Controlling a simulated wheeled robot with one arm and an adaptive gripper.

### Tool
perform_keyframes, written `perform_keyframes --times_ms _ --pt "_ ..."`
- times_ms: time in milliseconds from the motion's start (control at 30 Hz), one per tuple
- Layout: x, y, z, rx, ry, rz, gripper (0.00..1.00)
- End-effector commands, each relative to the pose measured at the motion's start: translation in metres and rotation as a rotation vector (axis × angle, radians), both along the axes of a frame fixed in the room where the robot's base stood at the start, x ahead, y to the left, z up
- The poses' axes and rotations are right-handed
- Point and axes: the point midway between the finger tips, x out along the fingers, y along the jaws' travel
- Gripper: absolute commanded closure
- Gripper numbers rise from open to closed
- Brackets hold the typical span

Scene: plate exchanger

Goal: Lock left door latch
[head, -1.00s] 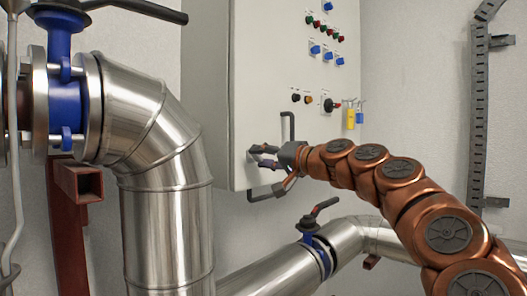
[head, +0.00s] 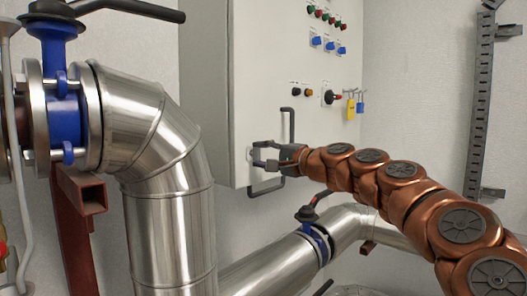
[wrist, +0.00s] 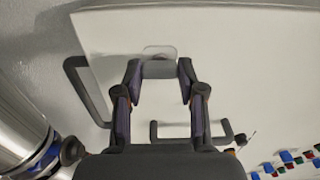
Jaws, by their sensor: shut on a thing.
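The grey cabinet door (head: 262,70) fills the middle of the head view. At its lower left edge is a small light grey latch plate (head: 250,154). It also shows in the wrist view (wrist: 160,53), near the door's edge. My gripper (head: 263,154) reaches it from the right, one finger above the other. In the wrist view, my two fingers (wrist: 159,70) stand on either side of the latch and are shut on it, with a gap between the tips.
A dark vertical handle (head: 292,124) and a lower dark bar handle (head: 266,188) sit close to my gripper. A large silver pipe (head: 170,220) stands left. A valve with a lever (head: 310,214) lies below. Padlocks (head: 355,106) and switches are on the cabinet's right.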

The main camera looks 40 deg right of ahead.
Motion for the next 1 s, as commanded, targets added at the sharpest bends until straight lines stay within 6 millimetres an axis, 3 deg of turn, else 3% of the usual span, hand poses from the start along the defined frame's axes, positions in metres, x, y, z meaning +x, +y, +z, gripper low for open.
perform_keyframes --times_ms 567,600,800,1000 --pt "0.0001 0.0 -0.0004 0.028 0.007 0.0 0.95" --pt "0.0 -0.0001 -0.0004 0.027 0.006 0.0 0.56" --pt "-0.0001 -0.0001 -0.0002 0.026 0.006 0.0 0.36" --pt "-0.0001 -0.0002 -0.0001 0.026 0.006 0.0 0.35"
